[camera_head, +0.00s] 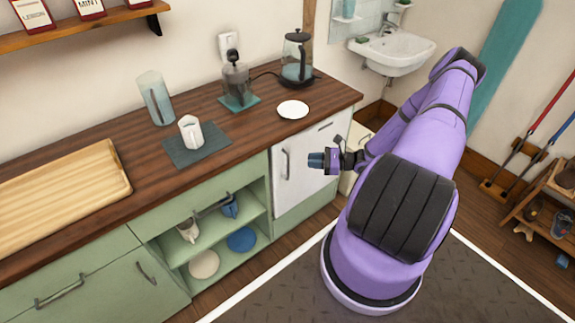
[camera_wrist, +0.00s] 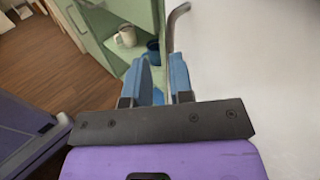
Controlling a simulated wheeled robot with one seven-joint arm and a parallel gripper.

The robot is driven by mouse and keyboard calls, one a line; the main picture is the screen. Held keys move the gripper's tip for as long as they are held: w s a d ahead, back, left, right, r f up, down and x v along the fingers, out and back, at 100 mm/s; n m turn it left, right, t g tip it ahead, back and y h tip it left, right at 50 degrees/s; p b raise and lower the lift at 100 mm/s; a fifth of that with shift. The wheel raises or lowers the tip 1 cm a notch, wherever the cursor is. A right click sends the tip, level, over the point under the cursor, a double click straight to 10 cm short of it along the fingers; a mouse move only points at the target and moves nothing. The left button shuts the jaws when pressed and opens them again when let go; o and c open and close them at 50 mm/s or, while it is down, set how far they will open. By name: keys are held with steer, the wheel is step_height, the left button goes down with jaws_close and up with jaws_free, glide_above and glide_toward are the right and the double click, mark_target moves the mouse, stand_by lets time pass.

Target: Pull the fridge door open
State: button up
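The fridge is a small white door (camera_head: 307,170) set under the dark wooden counter, and it looks shut. Its grey bar handle (camera_head: 286,164) runs upright near the door's left edge. My gripper (camera_head: 315,160) is in front of the door, appearing right of the handle in the head view. In the wrist view, my gripper (camera_wrist: 163,72) has two blue fingers apart, with a gap between them. I cannot tell whether the fingers touch the handle.
Left of the fridge, an open green cabinet (camera_head: 211,238) holds mugs and plates. The counter (camera_head: 95,145) carries a cutting board (camera_head: 65,195), a white plate (camera_head: 292,109) and a kettle (camera_head: 297,57). A sink (camera_head: 397,50) is behind right. A dark mat (camera_head: 450,285) covers the floor.

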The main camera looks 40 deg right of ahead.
step_height(320, 180, down, 4)
steer(key=m+t+h, duration=0.2)
steer(key=m, duration=0.1)
glide_above(288, 178)
steer(key=shift+w+d+f+m+t, duration=0.2)
steer(key=shift+w+f+m+t, duration=0.1)
steer(key=shift+f+t, duration=0.15)
jaws_close()
